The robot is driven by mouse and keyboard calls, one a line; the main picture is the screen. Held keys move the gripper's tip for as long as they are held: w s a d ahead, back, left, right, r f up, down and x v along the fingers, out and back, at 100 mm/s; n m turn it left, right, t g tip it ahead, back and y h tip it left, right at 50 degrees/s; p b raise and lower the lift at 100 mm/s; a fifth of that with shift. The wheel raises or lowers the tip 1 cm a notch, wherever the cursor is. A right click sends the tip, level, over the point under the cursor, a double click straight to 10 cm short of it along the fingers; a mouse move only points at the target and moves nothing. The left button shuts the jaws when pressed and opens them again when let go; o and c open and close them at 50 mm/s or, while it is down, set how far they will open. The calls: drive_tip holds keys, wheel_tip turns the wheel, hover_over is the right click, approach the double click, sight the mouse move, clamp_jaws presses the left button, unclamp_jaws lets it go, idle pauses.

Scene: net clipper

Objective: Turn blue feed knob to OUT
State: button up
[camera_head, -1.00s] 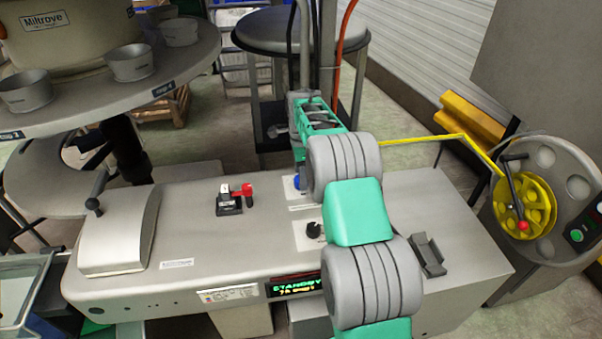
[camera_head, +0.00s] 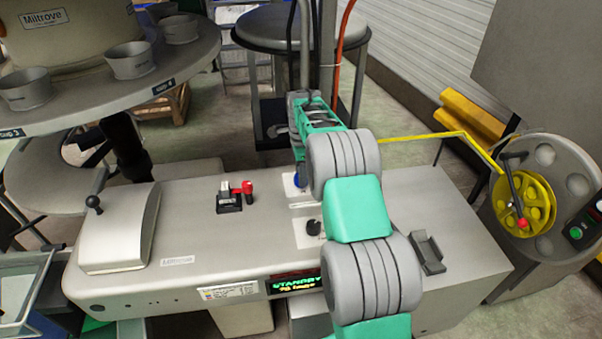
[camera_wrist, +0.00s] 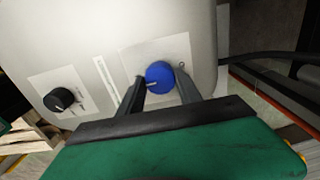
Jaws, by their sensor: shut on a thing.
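The blue feed knob (camera_wrist: 159,75) sits on a pale label plate on the machine top in the wrist view. It has a light pointer mark on its left side, pointing left and slightly down. My gripper (camera_wrist: 160,88) is shut on the knob, one finger on each side. In the head view only a sliver of the blue knob (camera_head: 297,180) shows beside my arm, which hides the rest. The plate's lettering is too small to read.
A black knob (camera_wrist: 59,99) sits on its own plate nearby. A red-handled switch (camera_head: 236,196) and a grey lever housing (camera_head: 122,228) stand left on the machine top. A grey bracket (camera_head: 428,254) lies right of my arm. A yellow reel (camera_head: 526,205) stands far right.

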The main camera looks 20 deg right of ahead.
drive_tip(key=shift+c, duration=0.7)
